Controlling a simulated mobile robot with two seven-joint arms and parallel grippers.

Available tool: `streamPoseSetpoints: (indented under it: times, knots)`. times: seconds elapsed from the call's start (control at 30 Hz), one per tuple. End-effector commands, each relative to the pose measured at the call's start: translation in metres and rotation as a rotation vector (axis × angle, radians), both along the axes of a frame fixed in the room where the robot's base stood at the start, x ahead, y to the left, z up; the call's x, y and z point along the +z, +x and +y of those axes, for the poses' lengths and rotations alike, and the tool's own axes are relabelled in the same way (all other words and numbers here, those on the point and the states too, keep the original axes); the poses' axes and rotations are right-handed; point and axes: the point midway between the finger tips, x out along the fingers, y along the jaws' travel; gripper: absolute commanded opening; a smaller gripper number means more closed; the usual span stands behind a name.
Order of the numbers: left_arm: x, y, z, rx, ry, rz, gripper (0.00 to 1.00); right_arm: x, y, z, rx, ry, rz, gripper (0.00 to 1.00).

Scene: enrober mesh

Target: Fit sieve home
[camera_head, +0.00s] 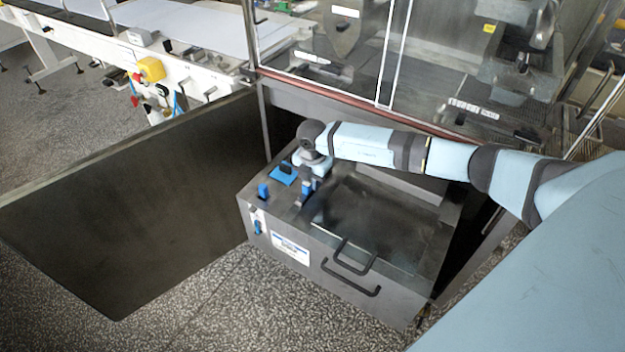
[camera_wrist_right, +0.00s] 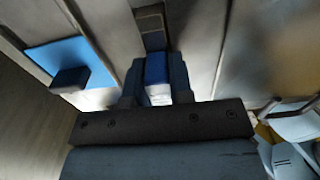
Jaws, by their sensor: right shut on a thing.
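My right gripper (camera_head: 306,186) points down at the top left part of a grey metal tank. In the right wrist view its two fingers are shut on a blue block-like handle (camera_wrist_right: 156,69), pale at its near end. I take this to be the sieve's handle; no mesh shows, and what lies below the handle is hidden. A dark slotted strip (camera_wrist_right: 150,23) lies in line with the handle. My left gripper is not in view.
The tank (camera_head: 330,275) has a dark lid (camera_head: 375,225) with handles. A blue plate with a dark knob (camera_head: 281,175) and a blue upright piece (camera_head: 263,190) are beside the gripper. An open dark door panel (camera_head: 130,205) stands left. Glazed machine housing (camera_head: 430,60) rises behind.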

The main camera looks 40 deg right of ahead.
Motion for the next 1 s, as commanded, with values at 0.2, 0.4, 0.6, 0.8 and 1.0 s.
streamPoseSetpoints:
  times: [0.2,0.4,0.6,0.8,1.0]
  knots:
    - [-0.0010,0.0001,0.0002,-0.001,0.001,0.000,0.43,-0.0022,0.0002,0.0001,0.000,0.000,0.000,0.00]
    - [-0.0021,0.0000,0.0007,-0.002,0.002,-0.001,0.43,-0.0042,0.0002,0.0001,0.000,0.000,0.000,0.00]
    - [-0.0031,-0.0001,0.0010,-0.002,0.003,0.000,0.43,-0.0062,0.0002,0.0001,0.000,0.000,0.000,0.00]
    - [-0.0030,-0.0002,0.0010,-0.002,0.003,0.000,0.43,-0.0059,0.0001,0.0000,0.000,0.000,0.000,0.51]
    - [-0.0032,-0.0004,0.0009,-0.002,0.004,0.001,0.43,-0.0063,-0.0001,0.0001,0.000,0.000,0.000,0.51]
